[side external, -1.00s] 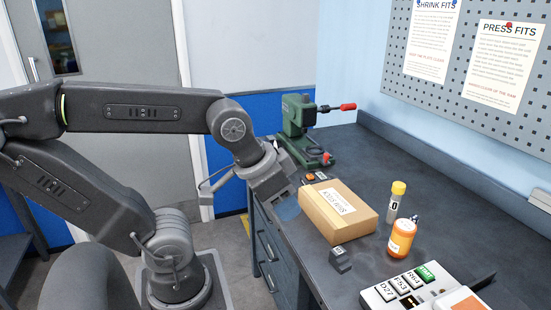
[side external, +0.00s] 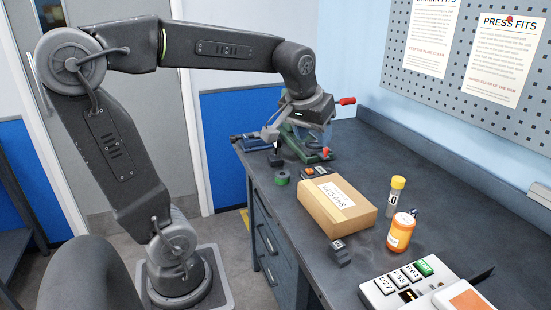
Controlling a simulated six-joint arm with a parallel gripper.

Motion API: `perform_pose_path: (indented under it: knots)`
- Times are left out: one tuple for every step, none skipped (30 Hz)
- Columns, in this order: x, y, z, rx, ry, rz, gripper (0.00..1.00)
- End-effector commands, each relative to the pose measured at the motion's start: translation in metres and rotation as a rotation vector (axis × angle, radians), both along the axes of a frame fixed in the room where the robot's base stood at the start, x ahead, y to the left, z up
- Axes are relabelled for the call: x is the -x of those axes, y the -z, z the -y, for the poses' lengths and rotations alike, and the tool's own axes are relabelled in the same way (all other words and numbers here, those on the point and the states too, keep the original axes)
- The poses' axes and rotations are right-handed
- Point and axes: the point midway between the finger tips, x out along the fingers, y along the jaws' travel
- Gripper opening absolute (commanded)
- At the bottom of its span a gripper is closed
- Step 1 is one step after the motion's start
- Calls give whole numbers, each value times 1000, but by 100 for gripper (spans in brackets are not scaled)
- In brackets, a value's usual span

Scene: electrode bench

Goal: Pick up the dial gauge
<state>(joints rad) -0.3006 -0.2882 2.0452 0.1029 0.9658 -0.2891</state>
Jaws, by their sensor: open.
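I cannot make out a dial gauge for certain in the side view. My gripper (side external: 312,138) is open at the far end of the bench, in front of the green press, and its fingertips are hard to separate from the press behind. A small dark upright piece (side external: 276,156) stands just left of my gripper; it is too small to identify. A green round piece (side external: 282,178) lies in front of it.
A cardboard box (side external: 333,212) sits mid-bench. Right of it stand a yellow-capped vial (side external: 396,196) and an orange bottle (side external: 401,232). A small dark block (side external: 340,252) and a button panel (side external: 405,285) are nearer. A blue tool (side external: 257,143) is at the far left edge.

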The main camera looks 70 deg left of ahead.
Motion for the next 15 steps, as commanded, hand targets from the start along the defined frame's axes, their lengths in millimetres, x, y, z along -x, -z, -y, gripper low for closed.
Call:
perform_pose_path:
  knots:
    - [-18,0,-29,5,-95,-13,47]
    - [-26,-1,-45,8,-148,-16,47]
    - [-36,0,-67,11,-218,-21,47]
    - [-44,1,-84,12,-270,-24,47]
    - [-50,3,-101,15,-322,-26,47]
    - [-57,6,-126,17,-392,-30,47]
    - [-61,9,-144,19,-445,-32,47]
    - [-65,12,-163,21,-497,-34,47]
    - [-68,18,-187,21,-565,-36,47]
    - [-70,22,-205,22,-613,-37,47]
    - [-71,26,-222,23,-660,-37,47]
    - [-70,33,-243,23,-717,-40,47]
    - [-70,37,-257,23,-755,-40,47]
    - [-69,41,-270,23,-790,-39,47]
    - [-67,46,-285,24,-833,-38,47]
